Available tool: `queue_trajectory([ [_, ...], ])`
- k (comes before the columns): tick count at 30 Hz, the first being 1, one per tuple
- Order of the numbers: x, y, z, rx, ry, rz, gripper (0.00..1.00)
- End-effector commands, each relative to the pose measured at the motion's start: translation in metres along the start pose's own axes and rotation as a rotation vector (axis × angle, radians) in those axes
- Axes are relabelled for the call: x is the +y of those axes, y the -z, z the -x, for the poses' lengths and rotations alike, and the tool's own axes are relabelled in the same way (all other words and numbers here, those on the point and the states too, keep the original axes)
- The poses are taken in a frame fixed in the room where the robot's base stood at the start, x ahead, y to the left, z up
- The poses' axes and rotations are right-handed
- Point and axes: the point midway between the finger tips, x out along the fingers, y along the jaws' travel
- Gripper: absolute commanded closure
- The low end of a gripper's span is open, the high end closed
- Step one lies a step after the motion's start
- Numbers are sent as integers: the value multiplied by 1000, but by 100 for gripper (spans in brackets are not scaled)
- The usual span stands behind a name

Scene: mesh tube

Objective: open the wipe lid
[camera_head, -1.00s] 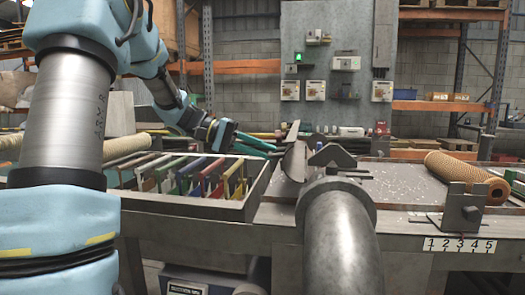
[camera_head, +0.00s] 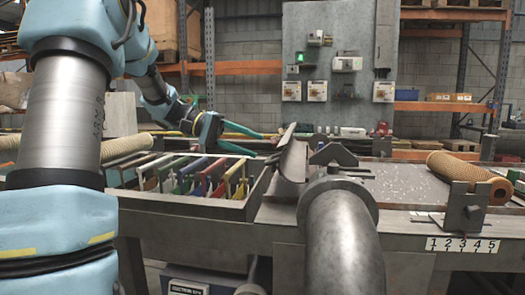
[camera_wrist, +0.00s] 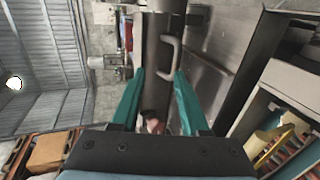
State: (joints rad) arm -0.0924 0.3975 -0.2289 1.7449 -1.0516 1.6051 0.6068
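My gripper (camera_head: 257,146) has two teal fingers, spread apart and empty, pointing right toward the tilted grey metal lid (camera_head: 290,160). In the wrist view my gripper (camera_wrist: 159,73) is open, with the dark grey lid surface (camera_wrist: 154,48) beyond and between the fingers. A pale U-shaped handle (camera_wrist: 172,50) lies ahead, closer to the right fingertip. I cannot tell whether that fingertip touches it. The handle is not clear in the head view. I take this grey flap as the wipe lid, but no label shows.
An open tray (camera_head: 215,208) with several coloured frames sits below my gripper. A large grey pipe (camera_head: 340,235) rises in front. An orange mesh tube (camera_head: 462,174) lies on the bench at right, by a metal bracket (camera_head: 466,210). Control boxes hang on the back panel (camera_head: 345,40).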

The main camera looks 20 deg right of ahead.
Motion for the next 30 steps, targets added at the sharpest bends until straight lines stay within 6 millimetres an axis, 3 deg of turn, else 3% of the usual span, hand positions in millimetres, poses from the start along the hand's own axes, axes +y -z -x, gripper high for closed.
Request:
queue_trajectory([
  [3, -2, 1, 25, 2, -1, 1, 55],
  [9, -1, 0, 53, -1, 0, 0, 55],
  [21, -1, 0, 63, -3, 0, 2, 55],
  [26, 2, 0, 59, -17, 26, 41, 72],
  [30, 12, 1, 45, -56, 151, 223, 88],
])
